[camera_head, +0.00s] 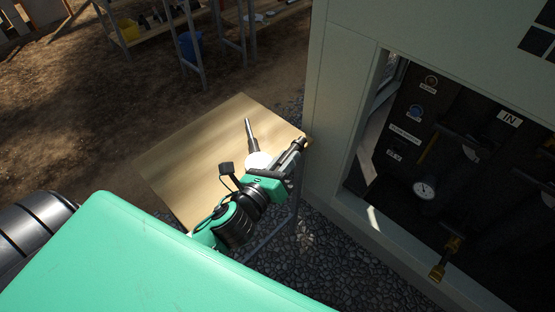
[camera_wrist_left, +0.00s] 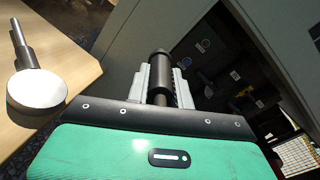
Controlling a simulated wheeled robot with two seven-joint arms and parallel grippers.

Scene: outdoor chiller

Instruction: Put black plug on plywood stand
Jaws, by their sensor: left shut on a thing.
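The plywood stand (camera_head: 190,150) is a pale wooden top on metal legs, left of the chiller cabinet. Its edge also shows at left in the left wrist view (camera_wrist_left: 75,75). My left gripper (camera_head: 291,156) is at the stand's right edge, close to the cabinet. In the left wrist view, the gripper's grey fingers (camera_wrist_left: 160,85) are shut around the black plug (camera_wrist_left: 159,68), a dark ribbed cylinder. My right gripper is not in view.
A white round-headed tool with a metal stem (camera_head: 251,130) lies on the stand beside my left gripper. The cabinet (camera_head: 335,110) has an open bay with a gauge (camera_head: 424,190) and a brass-ended fitting (camera_head: 445,258). The stand's left part is bare.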

